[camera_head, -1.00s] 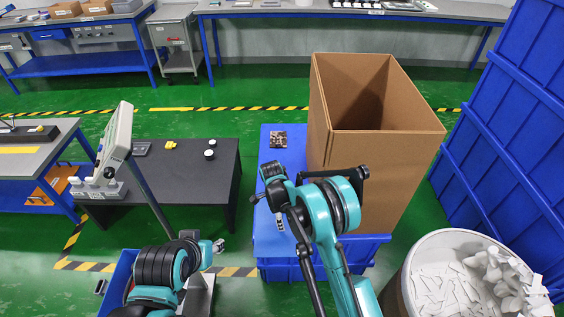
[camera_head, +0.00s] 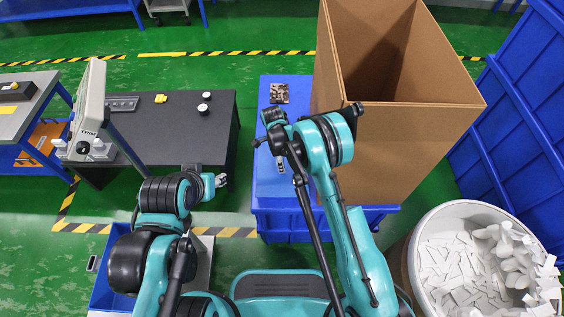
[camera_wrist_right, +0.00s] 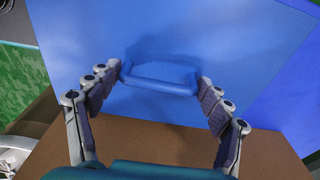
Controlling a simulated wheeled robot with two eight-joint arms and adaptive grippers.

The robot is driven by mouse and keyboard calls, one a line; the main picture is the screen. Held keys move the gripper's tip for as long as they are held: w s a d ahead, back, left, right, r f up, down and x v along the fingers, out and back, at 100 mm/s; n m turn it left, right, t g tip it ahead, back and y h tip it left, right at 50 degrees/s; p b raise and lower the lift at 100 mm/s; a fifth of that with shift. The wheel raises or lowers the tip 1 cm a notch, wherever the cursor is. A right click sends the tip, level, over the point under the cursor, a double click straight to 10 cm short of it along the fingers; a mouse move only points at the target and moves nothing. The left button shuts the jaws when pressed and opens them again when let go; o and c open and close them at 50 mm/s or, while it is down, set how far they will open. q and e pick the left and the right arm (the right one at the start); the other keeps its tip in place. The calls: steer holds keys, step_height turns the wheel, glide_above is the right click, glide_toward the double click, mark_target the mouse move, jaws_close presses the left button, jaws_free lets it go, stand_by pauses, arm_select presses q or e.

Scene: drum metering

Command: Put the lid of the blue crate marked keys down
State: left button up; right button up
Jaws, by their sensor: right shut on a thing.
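A blue crate (camera_head: 280,222) stands at the middle, partly behind my right arm. A flat blue surface (camera_head: 268,183), seemingly its lid, runs back from the front edge and bears a dark picture label (camera_head: 279,93) at its far end. In the right wrist view the blue panel (camera_wrist_right: 190,40) carries a blue bar handle (camera_wrist_right: 160,85). My right gripper (camera_wrist_right: 160,80) is shut on this handle, a finger at each end. How far the lid is tilted I cannot tell. My left gripper (camera_head: 221,181) is away to the left over the floor, small in view.
A tall open cardboard box (camera_head: 395,150) stands against the crate's right side. A round bin of white scraps (camera_head: 465,265) is at the lower right. A black table (camera_head: 190,130) and a grey display on a post (camera_head: 88,105) stand left. Green floor lies between table and crate.

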steer(key=shift+f+b, duration=0.6)
steer(key=shift+f, duration=1.2)
steer(key=o, duration=1)
steer(key=shift+f, duration=0.2)
steer(key=o, duration=0.5)
steer(key=shift+c, duration=0.2)
steer(key=shift+r, duration=0.1)
steer(key=shift+r, duration=0.2)
step_height(320, 180, up, 12)
steer(key=a+p, duration=0.1)
steer(key=p, duration=0.3)
steer(key=shift+a, duration=0.25)
